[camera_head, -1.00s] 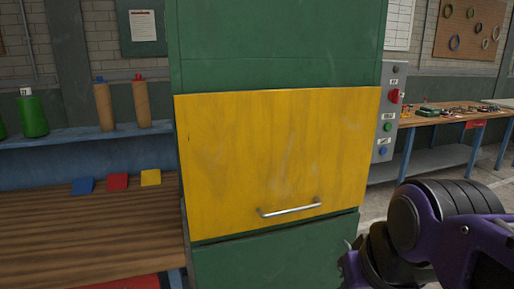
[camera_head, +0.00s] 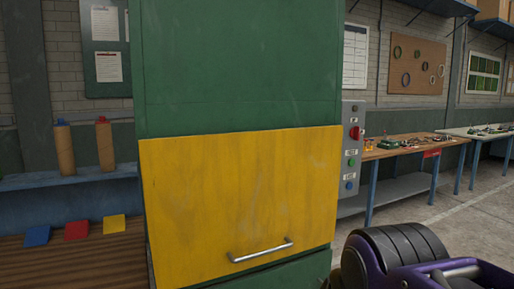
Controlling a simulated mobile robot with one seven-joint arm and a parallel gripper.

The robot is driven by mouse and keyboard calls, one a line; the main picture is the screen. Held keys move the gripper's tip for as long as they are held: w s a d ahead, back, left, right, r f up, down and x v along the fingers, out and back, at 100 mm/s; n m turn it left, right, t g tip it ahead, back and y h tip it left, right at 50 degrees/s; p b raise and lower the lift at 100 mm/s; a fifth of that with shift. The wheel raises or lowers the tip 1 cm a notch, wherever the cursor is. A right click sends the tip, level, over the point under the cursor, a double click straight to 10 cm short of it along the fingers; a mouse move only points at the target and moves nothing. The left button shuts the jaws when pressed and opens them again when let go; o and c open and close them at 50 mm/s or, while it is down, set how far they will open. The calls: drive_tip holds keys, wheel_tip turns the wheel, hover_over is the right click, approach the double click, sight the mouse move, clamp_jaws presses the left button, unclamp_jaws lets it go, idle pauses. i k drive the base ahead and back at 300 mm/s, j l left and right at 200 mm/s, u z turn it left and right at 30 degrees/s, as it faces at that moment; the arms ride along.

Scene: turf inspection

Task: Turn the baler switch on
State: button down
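The baler is a tall green cabinet (camera_head: 240,70) with a yellow door (camera_head: 240,195) across its front. The door is shut and has a silver bar handle (camera_head: 260,250) near its lower edge. A grey control panel (camera_head: 352,118) is on the cabinet's right side, seen at a slant. It carries a red switch (camera_head: 355,132), a green button (camera_head: 351,162) and a blue button (camera_head: 349,185), with small labels too small to read. My purple and black arm shows at the lower right, apart from the panel. My gripper's fingers are not visible.
A wooden workbench (camera_head: 400,150) with small items stands behind the panel on the right, with open concrete floor (camera_head: 455,225) before it. At left, a shelf (camera_head: 60,180) holds brown cylinders above a wooden bench with blue, red and yellow pads (camera_head: 76,230).

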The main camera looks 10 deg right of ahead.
sight(354, 133)
drive_tip(key=l, duration=1.35)
